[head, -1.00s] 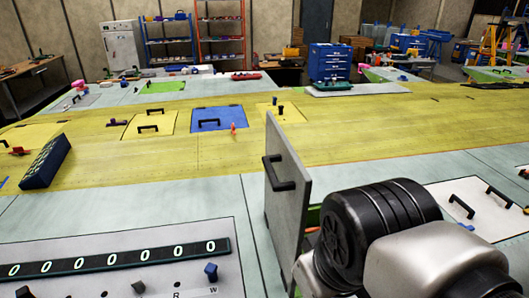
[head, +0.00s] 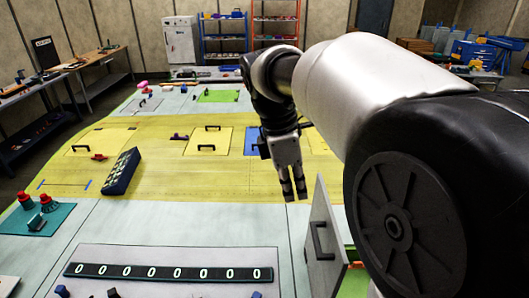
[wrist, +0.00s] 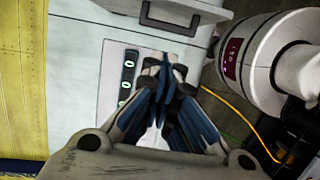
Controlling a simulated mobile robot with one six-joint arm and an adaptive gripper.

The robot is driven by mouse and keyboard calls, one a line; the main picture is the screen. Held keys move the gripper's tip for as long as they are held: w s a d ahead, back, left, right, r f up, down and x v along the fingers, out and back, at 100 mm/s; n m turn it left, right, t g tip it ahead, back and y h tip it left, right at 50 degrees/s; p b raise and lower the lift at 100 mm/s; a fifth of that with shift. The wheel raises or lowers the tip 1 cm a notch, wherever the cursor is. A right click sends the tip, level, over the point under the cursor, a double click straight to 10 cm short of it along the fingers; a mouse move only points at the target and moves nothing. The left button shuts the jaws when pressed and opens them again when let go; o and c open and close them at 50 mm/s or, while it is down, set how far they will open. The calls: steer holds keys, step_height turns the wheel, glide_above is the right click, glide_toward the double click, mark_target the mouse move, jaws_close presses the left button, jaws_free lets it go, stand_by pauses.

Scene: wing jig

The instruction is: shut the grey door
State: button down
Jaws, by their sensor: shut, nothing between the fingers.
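The grey door (head: 328,215) stands open, upright on edge, at the lower middle right of the head view. Its black handle (head: 321,242) faces left. My gripper (head: 293,192) hangs fingers down, just left of the door's top edge in the head view, with no clear contact. In the wrist view the fingers of my gripper (wrist: 168,68) are together and hold nothing. A grey panel with a black handle (wrist: 172,20) at the top of that view looks like the door. My arm hides part of what lies behind and right of the door.
A counter panel (head: 170,272) with a row of zeros lies left of the door. A dark blue block (head: 122,172) lies on the yellow strip. A teal plate with red knobs (head: 38,219) lies at far left. The pale surface between is mostly clear.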

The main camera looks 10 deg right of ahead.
glide_toward(317, 235)
step_height(317, 235, down, 4)
steer(key=a, duration=0.2)
steer(key=d, duration=0.3)
steer(key=shift+s+d, duration=0.15)
steer(key=shift+d, duration=0.35)
steer(key=shift+s+d, duration=0.1)
